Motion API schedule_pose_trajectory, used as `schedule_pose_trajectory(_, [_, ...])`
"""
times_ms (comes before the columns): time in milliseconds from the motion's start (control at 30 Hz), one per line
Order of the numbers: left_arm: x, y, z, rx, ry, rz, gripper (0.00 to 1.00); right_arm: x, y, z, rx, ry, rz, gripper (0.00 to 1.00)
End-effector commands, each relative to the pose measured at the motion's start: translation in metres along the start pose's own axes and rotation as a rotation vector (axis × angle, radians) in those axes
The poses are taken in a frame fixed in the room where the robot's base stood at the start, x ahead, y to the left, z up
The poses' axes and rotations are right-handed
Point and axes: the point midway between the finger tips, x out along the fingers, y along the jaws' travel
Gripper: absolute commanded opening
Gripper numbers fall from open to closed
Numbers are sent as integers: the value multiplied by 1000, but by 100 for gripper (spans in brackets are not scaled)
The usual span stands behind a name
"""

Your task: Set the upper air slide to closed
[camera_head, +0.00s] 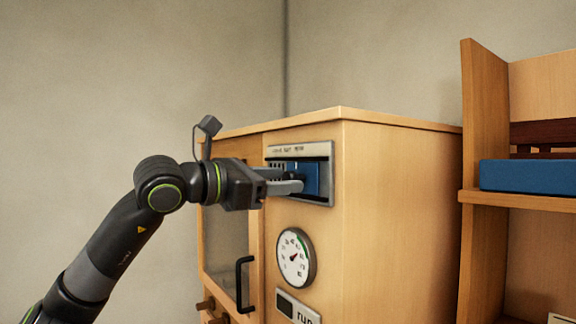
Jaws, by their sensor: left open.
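The upper air slide (314,179) is a blue plate in a grey metal frame (329,149), high on the front of a wooden cabinet (390,190). Dark slots show at the left of the frame's opening, and the blue plate fills its right part. My left gripper (298,182) is open with its fingertips at the blue plate. The fingers hide part of the plate, and I cannot tell whether they touch it. My right gripper is not in view.
Below the slide are a round dial gauge (296,257) and a small label panel (298,309). A glazed door (226,245) with a black handle (241,284) is at the left. A wooden shelf (530,200) with a blue box (528,175) stands at the right.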

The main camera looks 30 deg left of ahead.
Motion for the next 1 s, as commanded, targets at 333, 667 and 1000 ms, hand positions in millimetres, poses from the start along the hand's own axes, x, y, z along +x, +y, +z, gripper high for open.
schedule_pose_trajectory(333, [22, 0, 0, -1, 0, 0, 50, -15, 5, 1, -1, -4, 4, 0])
schedule_pose_trajectory(667, [23, 0, 0, 0, 1, 1, 47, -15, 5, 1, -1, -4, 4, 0])
schedule_pose_trajectory(1000, [22, 0, 0, 0, 1, 1, 2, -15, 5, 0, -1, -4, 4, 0])
